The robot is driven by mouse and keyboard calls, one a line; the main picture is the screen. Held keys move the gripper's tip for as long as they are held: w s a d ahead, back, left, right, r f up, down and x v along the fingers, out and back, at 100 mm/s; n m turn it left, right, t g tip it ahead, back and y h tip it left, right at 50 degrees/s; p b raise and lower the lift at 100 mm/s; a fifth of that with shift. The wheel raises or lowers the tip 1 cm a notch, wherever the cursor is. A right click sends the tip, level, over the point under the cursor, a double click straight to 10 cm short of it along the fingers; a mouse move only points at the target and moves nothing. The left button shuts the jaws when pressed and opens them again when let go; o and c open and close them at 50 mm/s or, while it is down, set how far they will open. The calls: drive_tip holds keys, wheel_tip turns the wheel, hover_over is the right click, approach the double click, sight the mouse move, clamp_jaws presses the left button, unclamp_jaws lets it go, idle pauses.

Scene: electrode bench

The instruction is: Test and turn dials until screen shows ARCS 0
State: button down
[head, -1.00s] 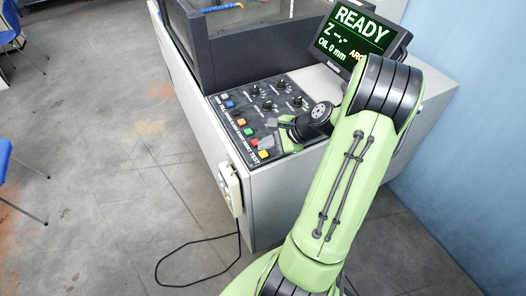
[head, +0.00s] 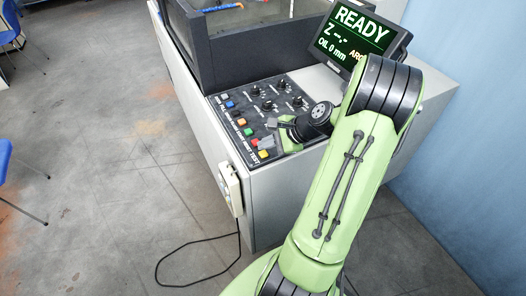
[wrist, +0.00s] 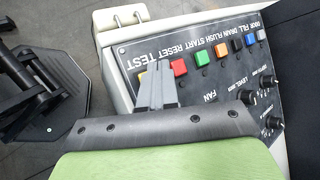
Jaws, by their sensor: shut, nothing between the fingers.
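The screen (head: 352,38) reads READY, "Z --.-", "OIL 0 mm" and an orange "ARC" text whose end is hidden behind my arm. The control panel (head: 240,105) carries several black dials (head: 267,106) and a row of coloured buttons. In the wrist view dials (wrist: 266,81) show at the right. My gripper (head: 268,143) is shut and empty over the panel's near end. In the wrist view its fingertips (wrist: 160,72) are by the yellow TEST button (wrist: 143,76) and partly cover it, left of the red RESET button (wrist: 180,67). I cannot tell whether they touch it.
A dark-walled tank (head: 240,40) stands behind the panel. A handheld pendant (head: 230,185) hangs on the cabinet's front, its cable looping to the floor. A blue wall is at the right. The floor at the left is open, with blue chairs (head: 10,30) at the edge.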

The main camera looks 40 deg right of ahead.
sight(266, 154)
drive_tip(key=shift+f, duration=0.1)
drive_tip(key=shift+f, duration=0.35)
drive_tip(key=shift+f, duration=0.5)
idle(0.4)
drive_tip(key=shift+r, duration=0.1)
drive_tip(key=shift+r+p, duration=0.85)
drive_tip(key=shift+r, duration=0.05)
wheel_tip(266, 154, up, 6)
drive_tip(key=p, duration=0.6)
